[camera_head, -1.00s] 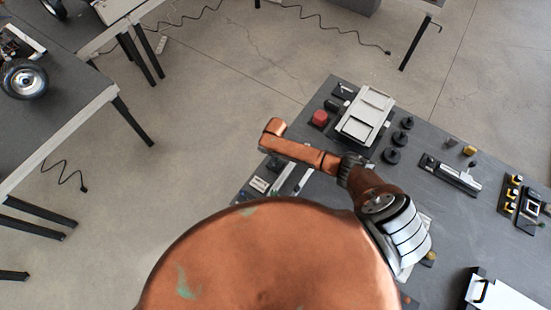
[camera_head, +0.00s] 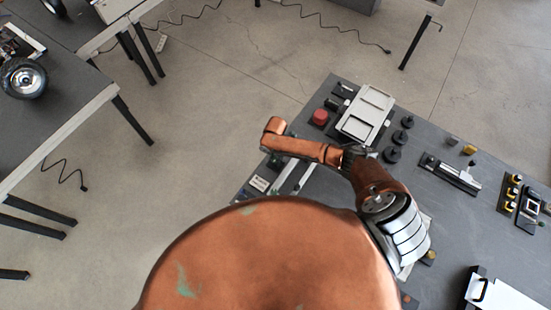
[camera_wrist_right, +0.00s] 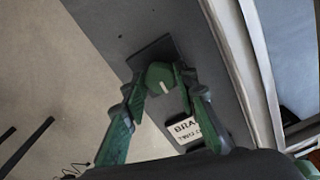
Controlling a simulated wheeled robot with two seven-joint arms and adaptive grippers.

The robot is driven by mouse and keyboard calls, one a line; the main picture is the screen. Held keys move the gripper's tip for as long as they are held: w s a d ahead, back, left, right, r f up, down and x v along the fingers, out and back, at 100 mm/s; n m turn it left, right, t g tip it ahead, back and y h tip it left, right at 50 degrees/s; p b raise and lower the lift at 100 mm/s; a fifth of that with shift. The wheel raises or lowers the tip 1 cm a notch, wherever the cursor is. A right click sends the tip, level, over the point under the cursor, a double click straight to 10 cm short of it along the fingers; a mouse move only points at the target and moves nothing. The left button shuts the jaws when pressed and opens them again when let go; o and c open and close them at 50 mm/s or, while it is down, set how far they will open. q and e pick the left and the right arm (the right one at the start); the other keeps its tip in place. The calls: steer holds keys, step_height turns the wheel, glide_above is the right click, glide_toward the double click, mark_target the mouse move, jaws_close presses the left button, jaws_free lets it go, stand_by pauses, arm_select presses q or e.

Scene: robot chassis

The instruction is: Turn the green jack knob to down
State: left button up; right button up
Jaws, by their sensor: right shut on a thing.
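The green jack knob (camera_wrist_right: 160,78) shows in the right wrist view on a dark base plate, with a short white mark on its face. My right gripper (camera_wrist_right: 164,84) has its green fingers on both sides of the knob, shut on it. A white label (camera_wrist_right: 187,130) with partly hidden black letters lies beside the knob. In the head view my copper arm covers part of the panel's left edge, and I cannot make out the knob or the fingers there. My left gripper is not in view.
The grey panel table (camera_head: 450,215) carries a red button (camera_head: 320,117), a pale frame (camera_head: 365,113), several black knobs (camera_head: 392,155) and a slider (camera_head: 452,172). A white box (camera_head: 500,292) is at lower right. Open floor lies left of the panel.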

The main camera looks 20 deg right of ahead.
mark_target(275, 159)
steer(key=shift+a+n, duration=0.15)
steer(key=shift+n, duration=0.25)
steer(key=o, duration=1.2)
steer(key=shift+c, duration=0.2)
steer(key=shift+r, duration=0.1)
step_height(275, 159, up, 12)
